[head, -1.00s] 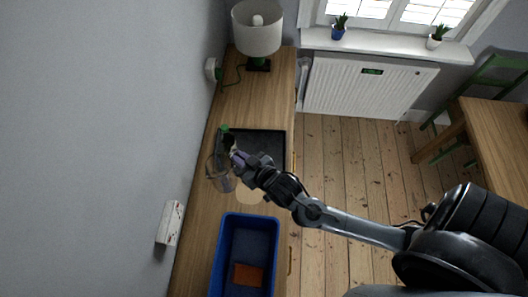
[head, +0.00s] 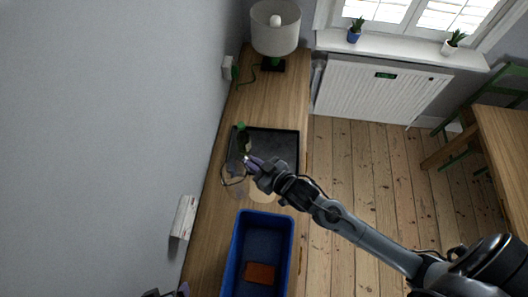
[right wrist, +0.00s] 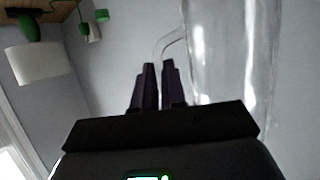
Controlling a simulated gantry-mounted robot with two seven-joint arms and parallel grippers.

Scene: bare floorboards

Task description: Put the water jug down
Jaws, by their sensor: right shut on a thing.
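The clear water jug (head: 236,186) is over the wooden counter, left of my right gripper (head: 250,164). In the right wrist view the jug (right wrist: 235,65) fills the upper right, with its thin handle running to the fingertips (right wrist: 158,72). My right gripper is shut on the jug's handle. The jug looks roughly upright in the head view; whether its base touches the counter cannot be told. Only the purple and dark tips of my left gripper (head: 168,293) show at the bottom edge, so its state is unclear.
A black tray (head: 284,142) with a green-capped bottle (head: 242,138) at its left lies behind the jug. A round beige disc (head: 263,196) is right of it. A blue crate (head: 239,238) holding an orange-brown block stands in front. A lamp (head: 275,30) stands at the back; the wall bounds the left.

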